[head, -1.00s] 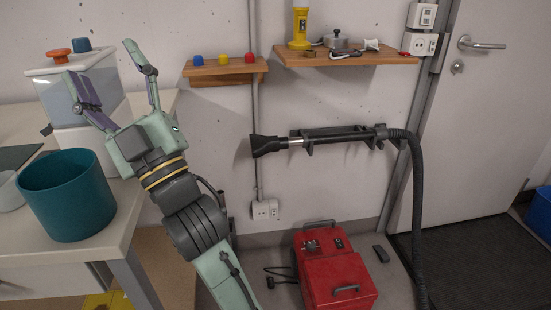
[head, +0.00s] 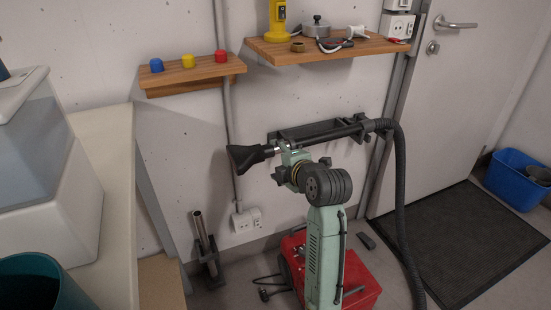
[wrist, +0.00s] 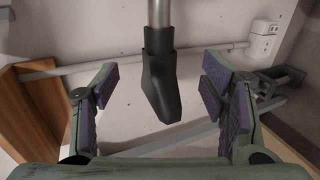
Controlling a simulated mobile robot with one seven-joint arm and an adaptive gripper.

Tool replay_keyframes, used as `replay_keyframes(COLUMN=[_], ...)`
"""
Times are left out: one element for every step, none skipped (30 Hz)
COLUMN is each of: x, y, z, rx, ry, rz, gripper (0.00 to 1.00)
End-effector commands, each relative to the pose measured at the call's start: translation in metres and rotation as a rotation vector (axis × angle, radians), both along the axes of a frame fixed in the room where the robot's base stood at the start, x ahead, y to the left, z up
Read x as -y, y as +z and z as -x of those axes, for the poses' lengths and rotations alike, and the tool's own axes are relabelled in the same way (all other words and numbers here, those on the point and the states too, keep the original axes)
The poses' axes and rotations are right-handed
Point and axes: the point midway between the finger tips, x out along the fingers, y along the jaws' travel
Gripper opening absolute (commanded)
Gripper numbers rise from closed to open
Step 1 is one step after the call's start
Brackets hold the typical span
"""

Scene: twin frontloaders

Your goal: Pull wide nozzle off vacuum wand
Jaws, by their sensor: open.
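The wide nozzle (head: 246,157) is a black flared piece on the left end of the vacuum wand (head: 340,130), which lies level in a dark wall bracket. My gripper (head: 287,158) is at the wand's nozzle end, its fingers mostly hidden behind my wrist in the head view. In the wrist view, my gripper (wrist: 160,88) is open. The nozzle (wrist: 162,90) hangs between the two purple-padded fingers in the picture, with visible gaps on both sides. The metal wand tube (wrist: 160,14) enters its top. I see no finger contact.
A black hose (head: 400,200) drops from the wand's right end. The red vacuum (head: 362,280) stands below, partly behind my arm. Shelves (head: 195,76) hang above. A metal tube in a floor holder (head: 205,250) stands at lower left. A table (head: 110,200) is at left.

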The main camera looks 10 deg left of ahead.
Motion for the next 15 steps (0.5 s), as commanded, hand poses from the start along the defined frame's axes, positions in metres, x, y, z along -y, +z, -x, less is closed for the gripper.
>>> replay_keyframes(x=[-0.006,-0.009,-0.013,-0.016,-0.02,-0.024,-0.027,-0.029,-0.033,-0.035,-0.038,-0.04,-0.042,-0.044,-0.046], y=[-0.003,-0.005,-0.007,-0.009,-0.011,-0.015,-0.016,-0.018,-0.02,-0.022,-0.024,-0.026,-0.027,-0.028,-0.03], z=[-0.006,-0.01,-0.016,-0.021,-0.025,-0.03,-0.035,-0.039,-0.044,-0.047,-0.051,-0.055,-0.058,-0.06,-0.063], rx=[-0.003,-0.003,-0.002,-0.002,-0.003,-0.003,-0.002,-0.002,0.0,-0.001,0.0,0.0,0.0,0.0,0.0], ry=[0.004,0.004,0.003,0.003,0.004,0.004,0.002,0.002,0.002,0.003,0.002,0.002,0.002,0.002,0.002], rz=[0.0,0.0,0.0,0.0,0.0,0.0,-0.001,-0.001,-0.001,0.0,0.0,-0.001,-0.001,-0.001,-0.001], gripper=[0.66,0.66,0.66,0.66,0.66,0.66,0.66,0.66,0.66,0.66,0.66,0.66,0.66,0.66,0.66])
